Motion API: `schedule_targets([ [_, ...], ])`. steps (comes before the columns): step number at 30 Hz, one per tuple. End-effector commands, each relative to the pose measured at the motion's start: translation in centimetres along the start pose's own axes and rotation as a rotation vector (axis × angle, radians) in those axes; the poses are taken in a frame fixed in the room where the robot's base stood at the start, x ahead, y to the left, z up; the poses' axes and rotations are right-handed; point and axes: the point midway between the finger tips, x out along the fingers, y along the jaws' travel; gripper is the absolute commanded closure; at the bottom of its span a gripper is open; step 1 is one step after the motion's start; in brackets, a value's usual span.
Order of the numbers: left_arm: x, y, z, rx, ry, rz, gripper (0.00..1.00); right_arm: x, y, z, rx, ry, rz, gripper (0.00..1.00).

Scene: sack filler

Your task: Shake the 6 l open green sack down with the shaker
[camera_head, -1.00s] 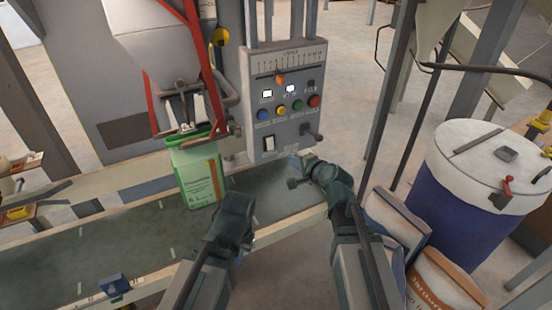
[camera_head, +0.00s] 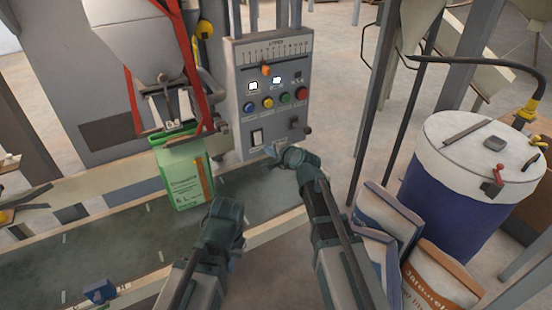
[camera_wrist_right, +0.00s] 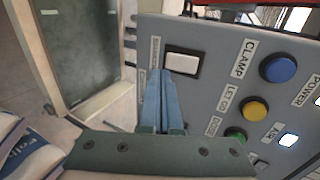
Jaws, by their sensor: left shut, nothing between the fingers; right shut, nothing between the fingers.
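The open green sack (camera_head: 182,175) stands upright on the conveyor at the left in the head view, its open top under the filling spout (camera_head: 165,105). The grey control panel (camera_head: 272,85) stands to its right. A white rocker switch (camera_head: 257,137) is low on the panel; it also shows in the right wrist view (camera_wrist_right: 182,64). My right gripper (camera_head: 271,153) is shut and empty; its blue fingertips (camera_wrist_right: 165,75) are at the switch's lower edge. I cannot tell whether they touch it. My left gripper (camera_head: 222,210) is shut, below and right of the sack, its fingers mostly hidden.
The panel has a row of buttons, among them blue (camera_wrist_right: 280,68) and yellow (camera_wrist_right: 254,108), and a lever (camera_head: 306,130) at its lower right. Filled sacks (camera_head: 435,275) and a blue drum (camera_head: 460,185) stand at the right. The belt (camera_head: 110,240) in front is mostly clear.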

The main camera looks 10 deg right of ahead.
Motion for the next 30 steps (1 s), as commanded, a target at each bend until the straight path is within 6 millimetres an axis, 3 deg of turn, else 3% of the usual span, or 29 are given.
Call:
schedule_targets([
  [1,0.7,0.1,0.0,0.0,0.0,0.0,1.0,1.4,0.1,0.0,-0.001,-0.002,0.0,1.0],
  [9,0.8,0.1,0.0,0.0,0.0,0.0,1.0,3.9,-1.0,0.0,-0.001,0.0,-0.001,1.0],
  [23,0.8,0.1,-0.1,0.0,0.0,0.0,1.0,4.3,-1.2,0.0,0.0,0.0,-0.001,1.0],
  [27,1.5,0.1,-0.1,0.0,0.0,0.0,1.0,5.5,-0.9,0.0,0.0,-0.001,-0.001,1.0],
  [30,1.2,0.1,-0.1,0.0,0.0,0.0,1.0,5.0,-1.1,0.0,0.0,0.0,-0.001,1.0],
])
